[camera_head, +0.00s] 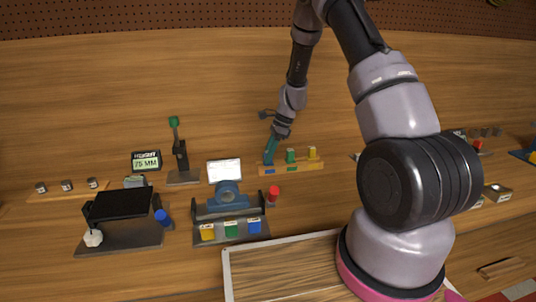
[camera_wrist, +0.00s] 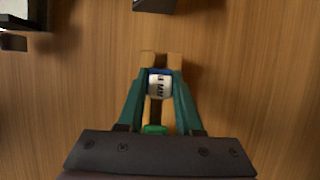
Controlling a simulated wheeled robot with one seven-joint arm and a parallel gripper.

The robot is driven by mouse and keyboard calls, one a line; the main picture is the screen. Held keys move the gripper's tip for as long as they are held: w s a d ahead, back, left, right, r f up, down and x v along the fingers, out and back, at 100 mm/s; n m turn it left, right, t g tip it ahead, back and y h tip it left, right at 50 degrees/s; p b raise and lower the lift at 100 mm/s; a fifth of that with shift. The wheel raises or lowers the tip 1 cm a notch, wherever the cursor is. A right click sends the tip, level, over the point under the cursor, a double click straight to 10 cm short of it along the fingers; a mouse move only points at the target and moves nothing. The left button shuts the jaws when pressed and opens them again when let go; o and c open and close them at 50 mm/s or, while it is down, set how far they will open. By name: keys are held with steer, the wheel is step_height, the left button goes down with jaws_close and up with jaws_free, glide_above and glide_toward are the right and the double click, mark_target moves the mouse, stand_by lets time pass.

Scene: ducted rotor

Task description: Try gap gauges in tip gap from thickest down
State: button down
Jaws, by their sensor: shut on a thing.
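My gripper (camera_head: 269,156) is at the left end of a wooden gauge rack (camera_head: 301,167). In the wrist view its teal fingers (camera_wrist: 158,80) are shut on a blue gauge with a white label (camera_wrist: 159,86). The label ends in MM; its number is unclear. I cannot tell whether this gauge is seated or lifted. A green gauge (camera_head: 290,156) and a yellow gauge (camera_head: 312,153) stand in the rack to the right. The ducted rotor, a blue ring (camera_head: 228,195), sits on a dark stand (camera_head: 201,212) left of the rack. Its tip gap is too small to make out.
Yellow, green and blue labelled blocks (camera_head: 231,229) line the stand's front. A red-topped knob (camera_head: 273,193) is right of it. A height display (camera_head: 146,161), a dark stand with a green knob (camera_head: 174,121) and a black-topped fixture (camera_head: 122,204) are left. The bench behind is clear.

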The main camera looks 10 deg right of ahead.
stand_by(0.4)
steer(key=c, duration=0.5)
jaws_free()
